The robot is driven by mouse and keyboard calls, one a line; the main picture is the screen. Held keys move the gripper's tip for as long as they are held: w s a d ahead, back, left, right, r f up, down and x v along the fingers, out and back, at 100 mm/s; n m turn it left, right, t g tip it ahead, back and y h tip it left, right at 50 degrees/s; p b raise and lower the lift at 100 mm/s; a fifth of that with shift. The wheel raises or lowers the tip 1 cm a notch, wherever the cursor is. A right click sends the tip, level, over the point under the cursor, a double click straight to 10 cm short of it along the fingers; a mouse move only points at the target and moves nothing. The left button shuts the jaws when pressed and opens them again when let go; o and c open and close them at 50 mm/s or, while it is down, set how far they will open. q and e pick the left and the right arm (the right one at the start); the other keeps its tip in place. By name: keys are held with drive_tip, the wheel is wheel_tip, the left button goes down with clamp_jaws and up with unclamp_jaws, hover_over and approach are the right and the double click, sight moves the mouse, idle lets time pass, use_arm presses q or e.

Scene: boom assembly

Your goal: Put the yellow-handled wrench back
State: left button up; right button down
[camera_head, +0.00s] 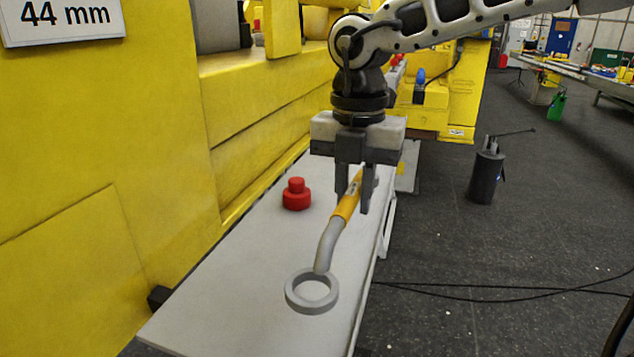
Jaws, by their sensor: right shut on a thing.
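The wrench (346,207) has a yellow handle and a bent grey neck that ends in a grey ring (312,291). My right gripper (355,200) points down and is shut on the yellow handle near its upper end. The ring end hangs toward the front of the grey shelf (250,270); I cannot tell whether it touches the surface. My left gripper is not in view.
A red knob-shaped part (296,195) stands on the shelf, left of the gripper. A yellow machine wall (90,190) borders the shelf on the left. Dark floor lies to the right, with a dark canister (486,175) and cables (500,290).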

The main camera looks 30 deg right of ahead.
drive_tip(key=shift+m, duration=0.3)
drive_tip(key=f+b, duration=0.1)
drive_tip(key=f, duration=0.1)
drive_tip(key=a+f+b, duration=0.1)
drive_tip(key=f, duration=0.1)
drive_tip(key=f+b, duration=0.1)
drive_tip(key=f, duration=0.1)
drive_tip(key=shift+w+a+f, duration=0.25)
drive_tip(key=shift+w+a, duration=0.05)
drive_tip(key=shift+a, duration=0.05)
drive_tip(key=shift+f+b, duration=0.6)
drive_tip(key=shift+f, duration=0.1)
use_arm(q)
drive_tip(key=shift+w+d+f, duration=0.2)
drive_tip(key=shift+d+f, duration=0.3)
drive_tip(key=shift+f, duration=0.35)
use_arm(e)
drive_tip(key=shift+f, duration=0.1)
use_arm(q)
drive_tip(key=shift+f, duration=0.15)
use_arm(e)
drive_tip(key=shift+w, duration=0.1)
